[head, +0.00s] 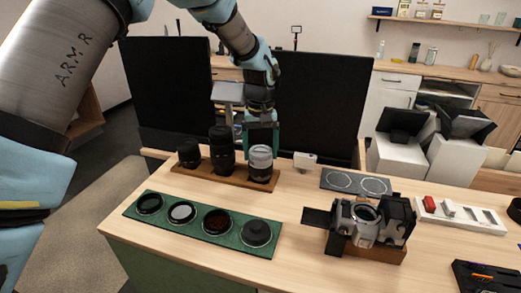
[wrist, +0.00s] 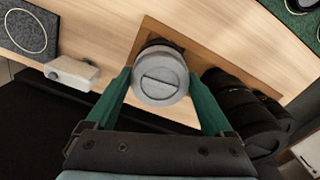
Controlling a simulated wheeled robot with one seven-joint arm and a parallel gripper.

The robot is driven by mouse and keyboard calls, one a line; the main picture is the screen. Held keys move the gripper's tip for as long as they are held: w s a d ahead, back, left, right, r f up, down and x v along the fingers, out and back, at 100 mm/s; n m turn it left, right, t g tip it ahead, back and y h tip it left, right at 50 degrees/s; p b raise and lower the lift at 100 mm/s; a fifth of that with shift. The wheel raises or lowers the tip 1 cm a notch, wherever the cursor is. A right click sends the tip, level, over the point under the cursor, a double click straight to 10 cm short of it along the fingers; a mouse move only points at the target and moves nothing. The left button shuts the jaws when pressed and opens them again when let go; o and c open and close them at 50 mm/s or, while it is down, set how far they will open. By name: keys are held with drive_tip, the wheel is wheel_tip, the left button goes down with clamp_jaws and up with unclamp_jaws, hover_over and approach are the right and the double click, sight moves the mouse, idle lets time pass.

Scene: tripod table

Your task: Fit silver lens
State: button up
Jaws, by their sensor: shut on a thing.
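The silver lens (head: 260,164) stands upright at the right end of a wooden rack (head: 225,177). My gripper (head: 262,140) comes down from behind and above it. In the wrist view my gripper (wrist: 160,78) has one green finger on each side of the silver lens (wrist: 160,88), shut on it near its top. The lens's lower part and the exact contact spots are hard to see. The camera (head: 365,222) sits on a wooden base at the front right, with a round silver mount opening facing up and forward.
Two black lenses (head: 221,152) stand left of the silver one, close to a finger. A green tray (head: 190,217) with several round filters lies in front. A grey pad with two rings (head: 355,182), a small white box (head: 305,160) and a white tray (head: 459,221) lie to the right.

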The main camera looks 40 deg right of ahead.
drive_tip(key=shift+s+a+f, duration=0.1)
drive_tip(key=shift+f, duration=0.15)
drive_tip(key=shift+m, duration=0.3)
drive_tip(key=o, duration=1.4)
drive_tip(key=shift+m, duration=0.3)
drive_tip(key=shift+c, duration=0.2)
drive_tip(key=shift+r+p, duration=0.2)
drive_tip(key=shift+p, duration=0.1)
drive_tip(key=shift+r+p, duration=2.4)
drive_tip(key=shift+r, duration=1.1)
